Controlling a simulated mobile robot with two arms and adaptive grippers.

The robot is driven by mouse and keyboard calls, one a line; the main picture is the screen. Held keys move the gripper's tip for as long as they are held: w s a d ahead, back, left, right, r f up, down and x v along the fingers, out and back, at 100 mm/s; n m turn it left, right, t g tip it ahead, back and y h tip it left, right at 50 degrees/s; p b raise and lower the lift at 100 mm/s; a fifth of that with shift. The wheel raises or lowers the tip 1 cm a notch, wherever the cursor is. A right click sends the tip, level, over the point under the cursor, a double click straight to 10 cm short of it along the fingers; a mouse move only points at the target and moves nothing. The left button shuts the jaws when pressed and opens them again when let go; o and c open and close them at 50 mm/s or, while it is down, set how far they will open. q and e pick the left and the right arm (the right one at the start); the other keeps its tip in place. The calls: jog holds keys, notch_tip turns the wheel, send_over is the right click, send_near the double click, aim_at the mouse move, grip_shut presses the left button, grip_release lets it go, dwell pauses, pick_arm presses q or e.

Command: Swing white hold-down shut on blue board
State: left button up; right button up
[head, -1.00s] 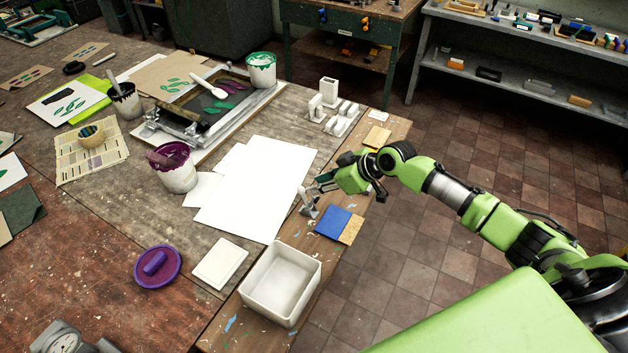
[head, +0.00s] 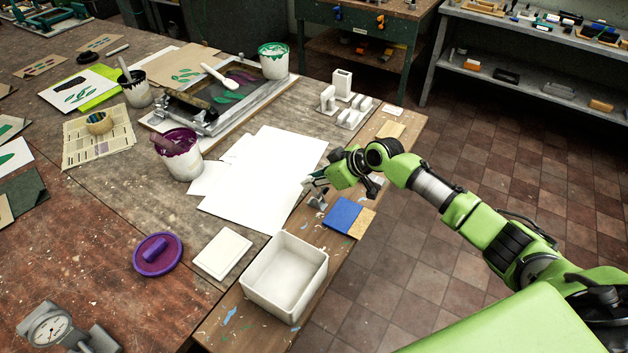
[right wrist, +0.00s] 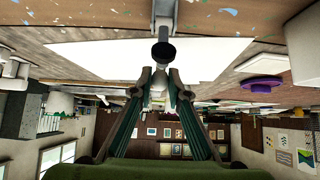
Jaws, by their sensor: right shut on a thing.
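The blue board (head: 343,214) lies flat at the right edge of the table, beside a tan piece. The hold-down (head: 316,199), a small pale-grey and white clamp, stands just left of the board, partly hidden by my gripper. My right gripper (head: 309,184) is at the top of the hold-down, shut on it. In the right wrist view the fingertips (right wrist: 158,82) close on a pale part of it, and a black round tip (right wrist: 163,50) shows beyond them. The blue board's top looks uncovered in the head view. My left gripper is not in view.
A white open bin (head: 284,277) stands in front of the board. White sheets (head: 265,180) lie to the left, with a purple-rimmed pot (head: 180,155) beyond. White blocks (head: 348,108) and a tan board (head: 391,129) lie farther back along the edge.

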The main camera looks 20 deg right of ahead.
jog(key=shift+w+a+f+b, duration=0.1)
jog(key=shift+w+a+b, duration=0.2)
jog(key=shift+w+b, duration=0.1)
jog(key=shift+w+a+f, duration=0.1)
jog(key=shift+w, duration=0.15)
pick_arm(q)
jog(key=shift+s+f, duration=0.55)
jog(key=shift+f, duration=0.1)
pick_arm(e)
jog(key=shift+b+x, duration=0.9)
jog(key=shift+x, duration=0.1)
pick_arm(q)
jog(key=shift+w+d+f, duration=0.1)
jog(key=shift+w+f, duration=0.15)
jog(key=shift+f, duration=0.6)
pick_arm(e)
jog(key=shift+a, duration=0.1)
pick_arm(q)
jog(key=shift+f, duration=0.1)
pick_arm(e)
jog(key=shift+f, duration=0.15)
